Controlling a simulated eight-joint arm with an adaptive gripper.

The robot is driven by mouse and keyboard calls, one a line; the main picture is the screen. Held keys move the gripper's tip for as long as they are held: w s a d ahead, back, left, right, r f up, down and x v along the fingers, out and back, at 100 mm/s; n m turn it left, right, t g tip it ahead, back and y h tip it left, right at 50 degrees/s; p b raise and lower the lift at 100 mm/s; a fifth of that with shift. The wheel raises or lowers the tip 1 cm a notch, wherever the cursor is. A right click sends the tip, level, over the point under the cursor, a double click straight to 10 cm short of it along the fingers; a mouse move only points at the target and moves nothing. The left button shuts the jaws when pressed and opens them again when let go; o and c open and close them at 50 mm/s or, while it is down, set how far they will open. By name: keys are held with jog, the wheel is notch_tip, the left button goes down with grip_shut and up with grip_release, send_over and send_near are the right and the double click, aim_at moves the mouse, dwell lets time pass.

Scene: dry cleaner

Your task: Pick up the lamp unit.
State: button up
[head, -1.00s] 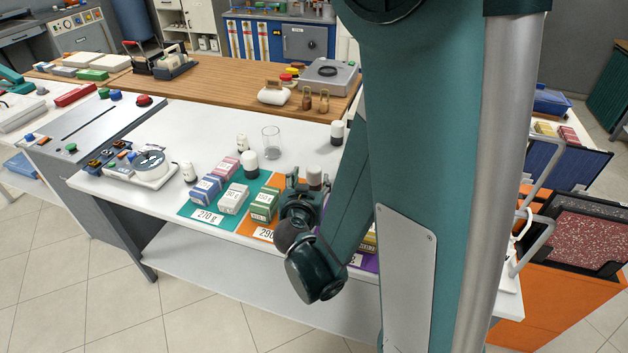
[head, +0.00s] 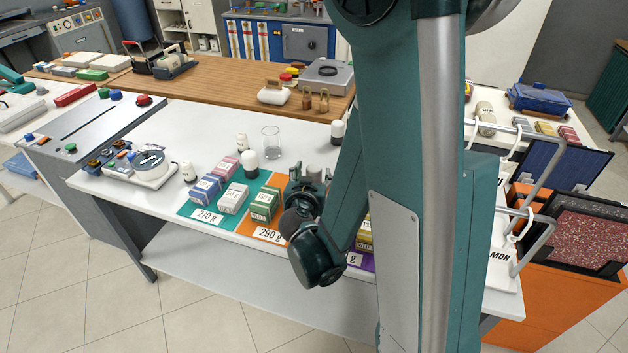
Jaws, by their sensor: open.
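No thing is labelled as the lamp unit, and I cannot tell for sure which one it is. Small white-domed units with dark bases stand on the white table: one (head: 250,161) behind the green boxes and one (head: 337,131) further back, partly behind my arm. My gripper (head: 309,174) is low over the table's front part, right of the green boxes. It is open, but its fingers are small and partly hidden by its own body. A pale upright shape shows at its fingers, and I cannot tell whether it touches them.
Coloured boxes (head: 265,205) stand on marked mats near the front edge, left of my gripper. Hanging panels (head: 580,243) are at the right. My arm hides the table's right part.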

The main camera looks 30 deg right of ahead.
jog(key=shift+b+x, duration=0.3)
jog(key=shift+x, duration=1.05)
jog(key=c, duration=1)
